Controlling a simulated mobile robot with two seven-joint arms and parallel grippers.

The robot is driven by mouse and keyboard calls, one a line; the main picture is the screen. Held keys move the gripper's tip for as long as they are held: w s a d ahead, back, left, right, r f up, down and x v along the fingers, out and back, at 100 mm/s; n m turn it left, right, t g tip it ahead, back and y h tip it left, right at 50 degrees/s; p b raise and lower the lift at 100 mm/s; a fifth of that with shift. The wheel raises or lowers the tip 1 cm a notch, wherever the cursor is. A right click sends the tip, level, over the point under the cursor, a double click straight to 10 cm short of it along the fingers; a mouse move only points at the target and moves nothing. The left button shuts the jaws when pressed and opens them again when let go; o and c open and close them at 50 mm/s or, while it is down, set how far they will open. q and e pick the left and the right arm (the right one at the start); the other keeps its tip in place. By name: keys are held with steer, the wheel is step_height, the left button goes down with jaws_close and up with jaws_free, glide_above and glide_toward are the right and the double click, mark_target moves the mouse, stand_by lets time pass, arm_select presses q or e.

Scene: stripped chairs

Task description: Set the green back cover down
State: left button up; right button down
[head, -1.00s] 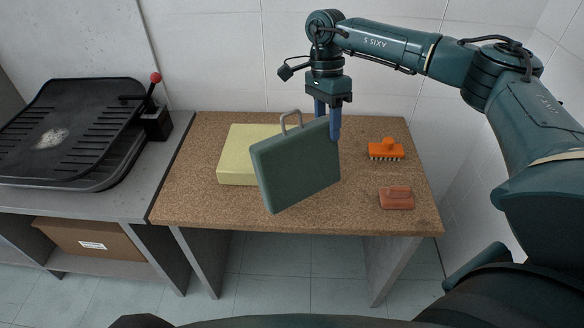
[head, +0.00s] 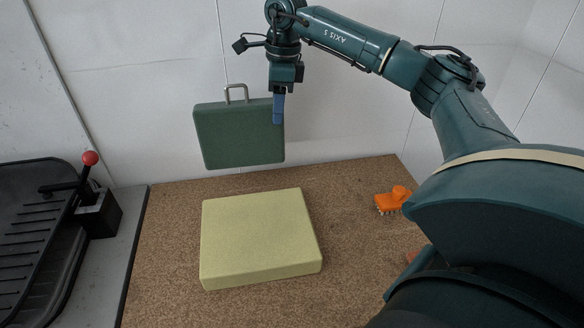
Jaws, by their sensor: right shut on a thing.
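The green back cover (head: 238,136) is a flat dark green panel with a grey loop handle (head: 236,92) on its top edge. It hangs upright in the air above the back of the cork-topped table (head: 170,250), in front of the white wall. My right gripper (head: 278,108) points down with blue fingers and is shut on the cover near its upper right corner. The far finger is hidden. My left gripper is not in view.
A pale yellow foam block (head: 258,235) lies on the middle of the table. An orange brush (head: 392,199) lies at the right, partly near my arm. A black ridged tray (head: 35,225) and a red-knobbed lever (head: 90,158) stand on the left counter. Cork is bare around the block.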

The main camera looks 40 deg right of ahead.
mark_target(282, 144)
steer(key=shift+a+r+p, duration=0.1)
steer(key=shift+a+p, duration=0.1)
steer(key=shift+p, duration=0.3)
steer(key=f, duration=0.3)
steer(key=d+f, duration=0.1)
steer(key=f, duration=0.1)
steer(key=shift+s+f, duration=0.25)
steer(key=shift+f, duration=0.05)
step_height(282, 144, down, 2)
step_height(282, 144, down, 2)
steer(key=shift+f, duration=0.4)
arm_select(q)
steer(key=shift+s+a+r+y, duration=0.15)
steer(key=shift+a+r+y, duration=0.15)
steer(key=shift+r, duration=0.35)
